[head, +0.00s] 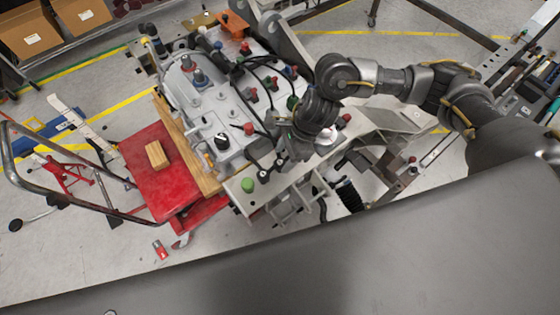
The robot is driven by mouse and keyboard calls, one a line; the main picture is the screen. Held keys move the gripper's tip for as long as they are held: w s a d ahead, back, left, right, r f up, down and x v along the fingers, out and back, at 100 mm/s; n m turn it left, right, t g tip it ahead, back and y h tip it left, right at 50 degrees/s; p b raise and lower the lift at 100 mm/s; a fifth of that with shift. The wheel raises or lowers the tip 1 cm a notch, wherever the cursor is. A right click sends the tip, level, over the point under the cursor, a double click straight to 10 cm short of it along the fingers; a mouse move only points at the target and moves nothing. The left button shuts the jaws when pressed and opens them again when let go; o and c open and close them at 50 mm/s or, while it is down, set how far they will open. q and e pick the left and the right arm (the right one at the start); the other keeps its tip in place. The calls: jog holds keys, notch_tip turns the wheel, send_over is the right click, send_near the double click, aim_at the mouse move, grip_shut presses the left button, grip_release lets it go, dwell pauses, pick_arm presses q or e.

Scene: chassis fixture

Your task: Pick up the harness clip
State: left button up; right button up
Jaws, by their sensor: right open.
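Several small connector pieces with black cables lie on the grey chassis fixture (215,110), with red, blue and green parts. I cannot tell which of them is the harness clip. A red-topped piece (251,95) sits near the fixture's middle, and a green one (292,103) sits to its right. My right gripper (268,165) points down at the fixture's front right part, left of a white plate edge. It is open, and its fingers are small and dark, so contact with anything there cannot be made out. My left gripper is out of view.
A green button (247,185) sits on the pale front plate (270,190). A red cart (160,190) bearing a wooden block (157,155) stands left of the fixture. An orange bracket (233,22) is at the back. Bare floor (90,245) lies front left.

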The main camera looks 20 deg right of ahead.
aim_at(280, 162)
jog(key=shift+p+x, duration=0.35)
jog(key=shift+x, duration=1.3)
jog(key=shift+a+r, duration=0.1)
grip_shut()
